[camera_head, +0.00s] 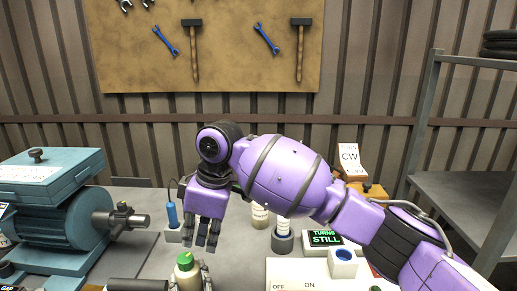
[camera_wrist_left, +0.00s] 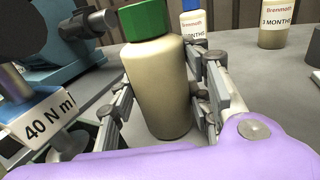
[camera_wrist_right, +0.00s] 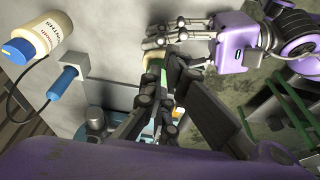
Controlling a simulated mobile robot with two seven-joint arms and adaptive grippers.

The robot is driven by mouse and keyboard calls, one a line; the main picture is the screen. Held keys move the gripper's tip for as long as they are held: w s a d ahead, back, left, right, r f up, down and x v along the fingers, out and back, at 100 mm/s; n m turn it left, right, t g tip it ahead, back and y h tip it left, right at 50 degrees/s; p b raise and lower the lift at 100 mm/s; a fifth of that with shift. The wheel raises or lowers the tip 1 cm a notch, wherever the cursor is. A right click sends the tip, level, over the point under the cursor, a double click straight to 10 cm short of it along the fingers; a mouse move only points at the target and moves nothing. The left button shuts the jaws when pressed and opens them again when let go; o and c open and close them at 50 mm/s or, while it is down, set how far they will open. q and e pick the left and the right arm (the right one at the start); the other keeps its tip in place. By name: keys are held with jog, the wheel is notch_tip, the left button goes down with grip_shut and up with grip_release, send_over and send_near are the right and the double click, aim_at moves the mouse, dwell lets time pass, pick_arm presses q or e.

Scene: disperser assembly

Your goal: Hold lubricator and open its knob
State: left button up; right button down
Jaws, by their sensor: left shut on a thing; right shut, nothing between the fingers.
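The lubricator is a beige bottle (camera_wrist_left: 162,90) with a green knob (camera_wrist_left: 145,20) on top, standing upright in the left wrist view. The knob also shows low in the head view (camera_head: 185,261). My left gripper (camera_wrist_left: 165,115) is shut around the bottle's body, with fingers on both sides. My right gripper (camera_head: 207,238) points down, shut and empty, a little above the green knob in the head view. In the right wrist view the dark fingers of my right gripper (camera_wrist_right: 160,95) hide most of the lubricator. My left gripper (camera_wrist_right: 185,30) shows beyond them.
A teal machine (camera_head: 65,215) stands at left. A blue handle (camera_head: 172,215) on a cord stands behind my right gripper. A lit display (camera_head: 325,238) and an OFF/ON panel (camera_head: 293,274) are at right. A blue-capped bottle (camera_wrist_right: 40,45) stands apart from the lubricator.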

pick_arm(q)
jog(key=shift+s+f, duration=0.1)
jog(key=shift+f, duration=0.2)
pick_arm(e)
jog(key=shift+a+v, duration=0.2)
jog(key=shift+v, duration=0.7)
jog(key=shift+r, duration=0.1)
pick_arm(q)
jog(key=o, duration=1.7)
jog(key=shift+r, duration=0.1)
jog(key=v, duration=0.8)
